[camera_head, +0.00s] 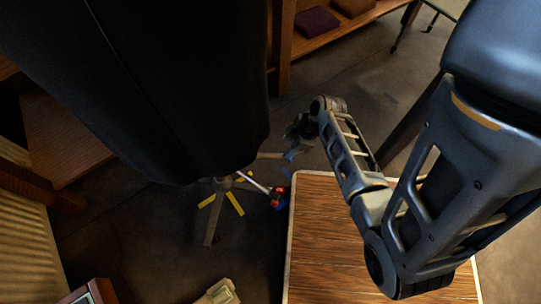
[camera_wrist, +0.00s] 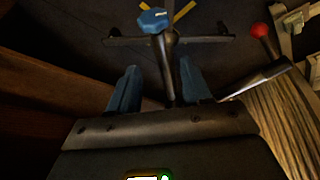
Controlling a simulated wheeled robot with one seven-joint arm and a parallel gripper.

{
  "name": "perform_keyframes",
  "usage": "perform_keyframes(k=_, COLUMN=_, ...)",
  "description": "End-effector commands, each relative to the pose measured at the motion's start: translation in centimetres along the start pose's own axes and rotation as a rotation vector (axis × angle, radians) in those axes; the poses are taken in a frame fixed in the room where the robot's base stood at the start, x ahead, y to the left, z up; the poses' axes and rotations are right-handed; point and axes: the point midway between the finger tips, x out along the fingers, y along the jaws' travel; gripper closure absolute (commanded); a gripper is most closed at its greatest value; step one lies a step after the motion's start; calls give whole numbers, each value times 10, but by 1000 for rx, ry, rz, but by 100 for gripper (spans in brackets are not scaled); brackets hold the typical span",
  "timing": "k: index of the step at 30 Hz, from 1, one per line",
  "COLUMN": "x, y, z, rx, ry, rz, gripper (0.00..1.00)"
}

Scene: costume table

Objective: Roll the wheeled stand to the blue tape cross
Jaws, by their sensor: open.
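The wheeled stand carries a large black garment (camera_head: 165,90) that fills the upper left of the head view. Its dark spoked base (camera_head: 209,232) shows below the hem. My gripper (camera_head: 298,132) is in the middle of the head view, to the right of the garment. In the wrist view my blue fingers (camera_wrist: 157,92) are spread apart. A dark post with a blue knob (camera_wrist: 153,20) and a crossbar lies beyond them, its lower part between the fingers; contact cannot be told.
Yellow tape strips (camera_head: 236,203) lie under the stand's base. A red object (camera_head: 277,190) is close by. A wood-topped table (camera_head: 325,240) stands below my arm. A wooden shelf (camera_head: 335,38) is at the back, a wooden piece (camera_head: 80,135) at left.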

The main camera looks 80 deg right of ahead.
Motion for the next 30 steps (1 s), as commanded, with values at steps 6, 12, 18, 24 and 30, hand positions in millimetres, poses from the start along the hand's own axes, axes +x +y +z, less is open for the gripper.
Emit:
perform_keyframes(k=6, x=22, y=0, z=1, rx=1, ry=2, rz=-4, gripper=52)
perform_keyframes(k=12, x=53, y=1, z=1, rx=3, ry=2, rz=-3, gripper=52)
perform_keyframes(k=18, x=74, y=1, z=0, rx=0, ry=1, rz=-3, gripper=52)
perform_keyframes(k=24, x=78, y=1, z=0, rx=-1, ry=1, rz=-1, gripper=52)
perform_keyframes(k=30, x=78, y=0, z=0, rx=-1, ry=1, rz=-1, gripper=55)
